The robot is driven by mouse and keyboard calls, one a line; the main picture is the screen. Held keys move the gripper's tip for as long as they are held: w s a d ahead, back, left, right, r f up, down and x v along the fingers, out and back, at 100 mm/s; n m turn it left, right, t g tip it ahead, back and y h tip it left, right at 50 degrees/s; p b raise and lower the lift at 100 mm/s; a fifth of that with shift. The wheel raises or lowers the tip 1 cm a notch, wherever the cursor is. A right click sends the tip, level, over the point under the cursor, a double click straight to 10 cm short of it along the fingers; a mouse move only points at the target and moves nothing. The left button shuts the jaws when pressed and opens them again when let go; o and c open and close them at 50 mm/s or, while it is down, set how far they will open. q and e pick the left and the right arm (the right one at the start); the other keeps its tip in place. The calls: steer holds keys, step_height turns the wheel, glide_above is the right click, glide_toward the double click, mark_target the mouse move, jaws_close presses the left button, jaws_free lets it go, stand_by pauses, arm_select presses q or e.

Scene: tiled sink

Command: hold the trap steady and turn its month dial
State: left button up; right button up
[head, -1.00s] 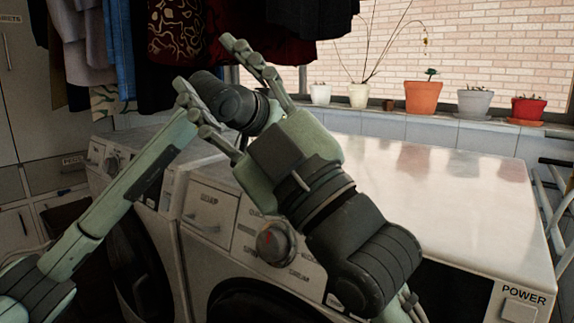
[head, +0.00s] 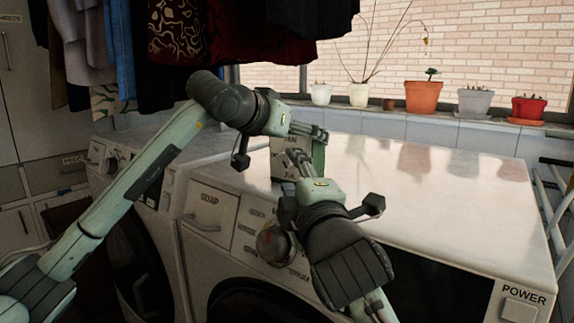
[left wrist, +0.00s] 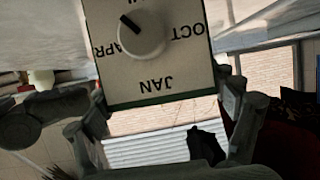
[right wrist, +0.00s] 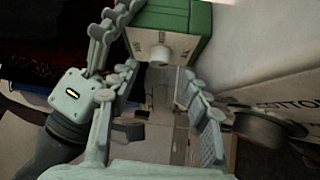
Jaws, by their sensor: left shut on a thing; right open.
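The trap (head: 283,162) is a box with a cream face and green sides, standing on the white machine top. My left gripper (head: 312,133) is shut on its upper part. In the left wrist view the trap's face (left wrist: 190,75) sits between the fingers, upside down, with JAN, APR and OCT readable. The round month dial (left wrist: 142,33) has a black mark between APR and the partly cut-off top label. My right gripper (head: 298,160) is open in front of the face. In the right wrist view the white dial (right wrist: 160,54) is just beyond my open right fingers (right wrist: 165,90).
The trap stands on a white washing machine (head: 430,190) with a round knob (head: 273,243) on its front. The machine top to the right is clear. Clothes (head: 200,30) hang above left. Several plant pots (head: 424,97) line the windowsill.

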mark_target(285, 162)
steer(key=shift+x, duration=2.3)
steer(key=shift+c, duration=0.3)
jaws_close()
steer(key=shift+f+m+t, duration=0.15)
steer(key=shift+m+t, duration=0.35)
steer(key=shift+o, duration=0.3)
jaws_free()
steer(key=shift+s, duration=0.15)
